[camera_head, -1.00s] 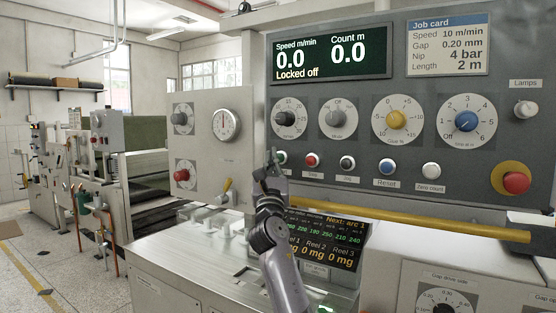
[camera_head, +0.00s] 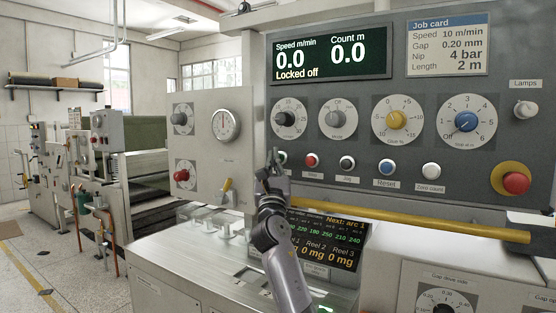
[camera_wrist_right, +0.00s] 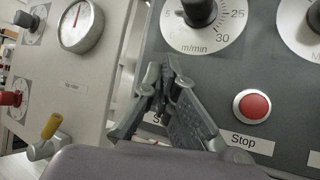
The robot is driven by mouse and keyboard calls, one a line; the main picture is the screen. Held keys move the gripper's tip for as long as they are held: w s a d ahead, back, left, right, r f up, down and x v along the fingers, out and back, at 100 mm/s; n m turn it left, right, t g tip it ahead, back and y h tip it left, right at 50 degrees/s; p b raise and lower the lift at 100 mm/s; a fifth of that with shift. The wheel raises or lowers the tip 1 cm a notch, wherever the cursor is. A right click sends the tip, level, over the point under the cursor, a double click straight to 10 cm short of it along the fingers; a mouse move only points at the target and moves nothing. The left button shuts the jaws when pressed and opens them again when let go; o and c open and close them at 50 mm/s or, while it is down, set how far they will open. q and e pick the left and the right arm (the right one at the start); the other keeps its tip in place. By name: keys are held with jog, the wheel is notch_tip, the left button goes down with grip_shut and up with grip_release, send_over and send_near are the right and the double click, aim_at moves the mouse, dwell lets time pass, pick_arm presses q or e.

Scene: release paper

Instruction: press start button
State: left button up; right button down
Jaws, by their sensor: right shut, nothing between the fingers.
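My right gripper (camera_head: 273,157) is shut and empty, held in front of the left part of the dark control panel (camera_head: 455,120). In the right wrist view its closed fingertips (camera_wrist_right: 166,68) point up at the panel below the m/min dial. The start button is almost wholly hidden behind the fingers; only a pale sliver of its rim (camera_head: 284,158) shows in the head view. In the right wrist view a label starting with S is half covered by the fingers. I cannot tell whether the fingertips touch the button. My left gripper is out of view.
The red Stop button (camera_head: 311,160) sits just right of the fingers, also in the wrist view (camera_wrist_right: 251,106). Black, blue and white buttons continue rightward. A yellow bar (camera_head: 410,219) runs below. The display (camera_head: 330,53) reads 0.0 and "Locked off". A red emergency knob (camera_head: 515,183) is far right.

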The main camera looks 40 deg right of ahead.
jog(key=shift+w+d, duration=0.2)
jog(key=shift+d, duration=0.25)
dwell(1.0)
jog(key=shift+a, duration=0.15)
jog(key=shift+s+a+p, duration=0.35)
jog(key=shift+a+p, duration=0.05)
jog(key=shift+a, duration=0.25)
jog(key=a, duration=0.1)
jog(key=s+a+p, duration=0.1)
jog(key=a, duration=0.1)
jog(key=s+a+p, duration=0.1)
jog(key=shift+a, duration=0.35)
jog(key=shift+w+f, duration=0.1)
dwell(0.6)
